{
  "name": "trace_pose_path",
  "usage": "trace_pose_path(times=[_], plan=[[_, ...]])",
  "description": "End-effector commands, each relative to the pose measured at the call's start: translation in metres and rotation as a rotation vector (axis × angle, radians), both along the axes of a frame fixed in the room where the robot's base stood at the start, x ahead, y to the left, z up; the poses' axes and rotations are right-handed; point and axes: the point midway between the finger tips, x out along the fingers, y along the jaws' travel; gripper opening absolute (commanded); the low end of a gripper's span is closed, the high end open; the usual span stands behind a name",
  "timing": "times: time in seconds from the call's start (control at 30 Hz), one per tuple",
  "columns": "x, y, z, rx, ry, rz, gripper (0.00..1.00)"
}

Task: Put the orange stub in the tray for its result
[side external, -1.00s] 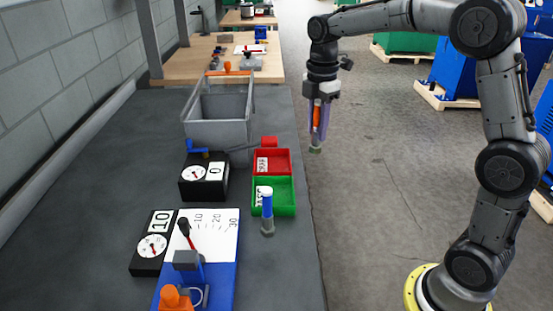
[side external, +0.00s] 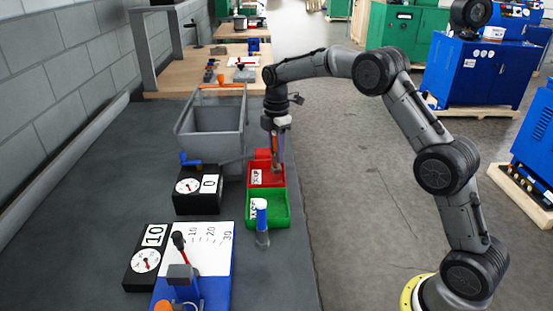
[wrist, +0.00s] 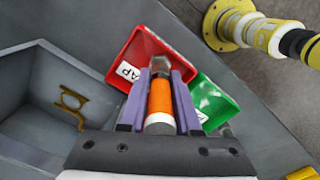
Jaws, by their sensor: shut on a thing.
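The orange stub (wrist: 161,97) has an orange sleeve, a white band and grey metal ends. My gripper (side external: 277,157) is shut on it, with a purple finger on each side in the wrist view. In the side view the stub is mostly hidden by the fingers. The red tray (side external: 279,183) lies beneath my gripper; its label in the wrist view shows "AP", the rest hidden or cut off. In the wrist view the stub's far end overlaps the red tray (wrist: 121,66); its height above the floor is unclear. The green tray (side external: 282,222) adjoins the red one, nearer the side camera.
A grey bin (side external: 235,140) stands left of the red tray. Dials (side external: 198,188) and a blue press (side external: 180,285) occupy the bench's near left. The bench edge lies right of the trays.

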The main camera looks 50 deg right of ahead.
Motion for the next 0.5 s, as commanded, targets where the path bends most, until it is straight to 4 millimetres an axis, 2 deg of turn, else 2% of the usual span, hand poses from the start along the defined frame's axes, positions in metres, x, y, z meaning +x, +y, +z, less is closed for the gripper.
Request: trace_pose_path(times=[0.1,0.17,0.5], plan=[[-0.001,0.0,-0.018,0.001,0.003,0.0,0.0],[-0.001,0.0,-0.023,0.0,0.002,0.0,0.0],[-0.001,0.0,-0.025,0.0,0.0,0.0,0.0]])
